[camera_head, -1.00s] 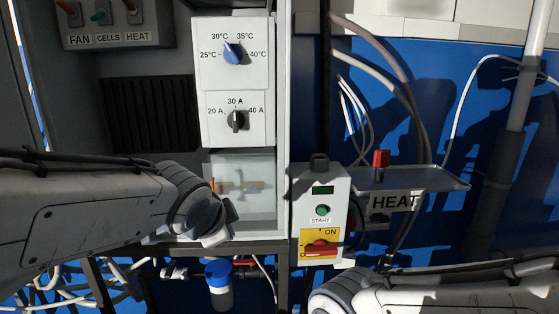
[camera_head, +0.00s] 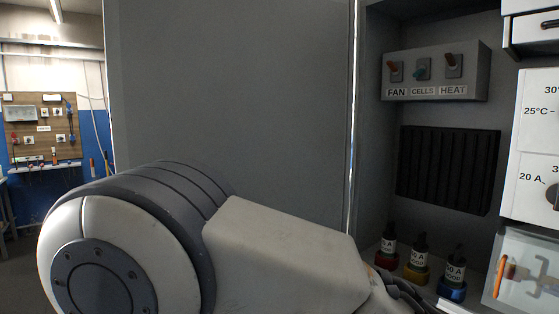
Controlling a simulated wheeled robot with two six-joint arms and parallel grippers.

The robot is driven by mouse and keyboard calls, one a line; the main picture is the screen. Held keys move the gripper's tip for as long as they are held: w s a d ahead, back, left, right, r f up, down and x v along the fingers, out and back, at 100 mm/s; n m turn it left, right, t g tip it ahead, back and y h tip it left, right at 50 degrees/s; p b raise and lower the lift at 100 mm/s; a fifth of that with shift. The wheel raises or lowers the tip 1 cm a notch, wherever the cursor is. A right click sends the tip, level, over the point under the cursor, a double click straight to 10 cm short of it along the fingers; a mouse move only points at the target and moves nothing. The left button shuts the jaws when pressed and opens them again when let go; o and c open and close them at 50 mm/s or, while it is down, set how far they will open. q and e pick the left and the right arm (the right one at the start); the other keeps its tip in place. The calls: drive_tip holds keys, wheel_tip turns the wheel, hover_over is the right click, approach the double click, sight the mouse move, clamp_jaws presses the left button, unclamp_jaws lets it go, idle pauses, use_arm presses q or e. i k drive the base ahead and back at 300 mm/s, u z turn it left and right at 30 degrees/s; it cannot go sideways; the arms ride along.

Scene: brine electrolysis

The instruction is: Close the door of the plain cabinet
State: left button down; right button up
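A large plain grey panel (camera_head: 230,100) fills the middle of the head view and looks like the cabinet door, standing open. Its right edge meets the open cabinet (camera_head: 374,130) along a thin bright line. My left arm crosses the lower foreground in front of the panel, hiding its lower part. The arm's far end runs out near the bottom edge, and its gripper fingers do not show. I cannot tell whether the arm touches the panel. My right arm and gripper are out of view.
Inside the cabinet are a switch box (camera_head: 434,72) marked FAN, CELLS and HEAT, a black ribbed panel (camera_head: 447,168) and several labelled plugs, including a yellow-based one (camera_head: 417,272). A clear box (camera_head: 530,290) is at right. A wall board (camera_head: 42,130) hangs far left.

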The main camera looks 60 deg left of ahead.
sight(259, 93)
drive_tip(key=k, duration=0.45)
drive_tip(key=u, duration=3.35)
drive_tip(key=i, duration=3.6)
drive_tip(key=z, duration=4.25)
drive_tip(key=i, duration=0.4)
